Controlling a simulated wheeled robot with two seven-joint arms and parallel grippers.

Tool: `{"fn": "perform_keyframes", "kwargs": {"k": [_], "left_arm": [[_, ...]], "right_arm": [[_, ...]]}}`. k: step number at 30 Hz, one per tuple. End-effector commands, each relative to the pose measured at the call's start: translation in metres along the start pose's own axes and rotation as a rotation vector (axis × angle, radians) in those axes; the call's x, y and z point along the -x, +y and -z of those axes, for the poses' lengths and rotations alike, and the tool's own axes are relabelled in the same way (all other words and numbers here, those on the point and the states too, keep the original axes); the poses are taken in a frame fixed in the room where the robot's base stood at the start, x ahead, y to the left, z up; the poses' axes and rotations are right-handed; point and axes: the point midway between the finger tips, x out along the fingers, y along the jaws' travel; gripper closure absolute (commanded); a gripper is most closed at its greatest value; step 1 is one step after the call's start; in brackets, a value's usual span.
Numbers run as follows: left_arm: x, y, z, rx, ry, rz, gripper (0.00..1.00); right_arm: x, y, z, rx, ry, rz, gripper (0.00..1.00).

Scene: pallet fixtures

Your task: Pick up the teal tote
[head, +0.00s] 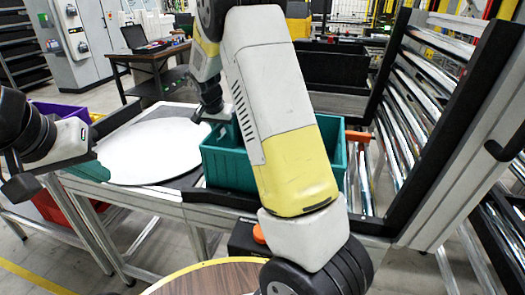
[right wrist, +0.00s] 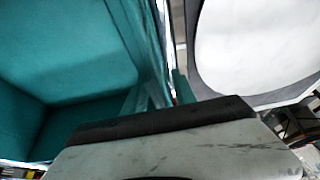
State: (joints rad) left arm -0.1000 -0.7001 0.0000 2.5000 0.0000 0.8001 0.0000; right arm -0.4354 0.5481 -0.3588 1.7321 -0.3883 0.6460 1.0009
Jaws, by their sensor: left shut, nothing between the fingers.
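The teal tote (head: 228,167) stands on the right part of the table, and my right arm crosses in front of its middle. My right gripper (head: 212,114) points down at the tote's left rim. In the right wrist view the tote's inside (right wrist: 65,50) fills the left, and its side wall runs down to the dark finger edge of my right gripper (right wrist: 160,118). Whether the fingers are shut on that wall is hidden. My left gripper (head: 50,166) is shut and empty at the far left, well apart from the teal tote.
A round white disc (head: 150,152) lies left of the tote. A roller rack (head: 425,100) with a dark frame stands close on the right. A round wooden top (head: 205,280) is in front.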

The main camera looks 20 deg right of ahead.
Motion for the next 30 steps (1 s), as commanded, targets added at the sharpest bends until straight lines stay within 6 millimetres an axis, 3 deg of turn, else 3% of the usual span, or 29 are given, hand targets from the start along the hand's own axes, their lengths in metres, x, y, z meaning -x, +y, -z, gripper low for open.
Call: {"fn": "perform_keyframes", "kwargs": {"k": [3,8,30], "left_arm": [[0.0000,0.0000,0.0000,0.000,0.000,0.000,1.00],[0.0000,0.0000,0.0000,0.000,0.000,0.000,1.00],[0.0000,0.0000,0.0000,0.000,0.000,0.000,1.00]], "right_arm": [[0.0000,0.0000,-0.0001,0.000,0.000,0.000,0.71],[0.0000,-0.0001,-0.0001,0.000,0.000,0.000,1.00],[0.0000,-0.0001,-0.0001,0.000,0.000,0.000,1.00]]}}
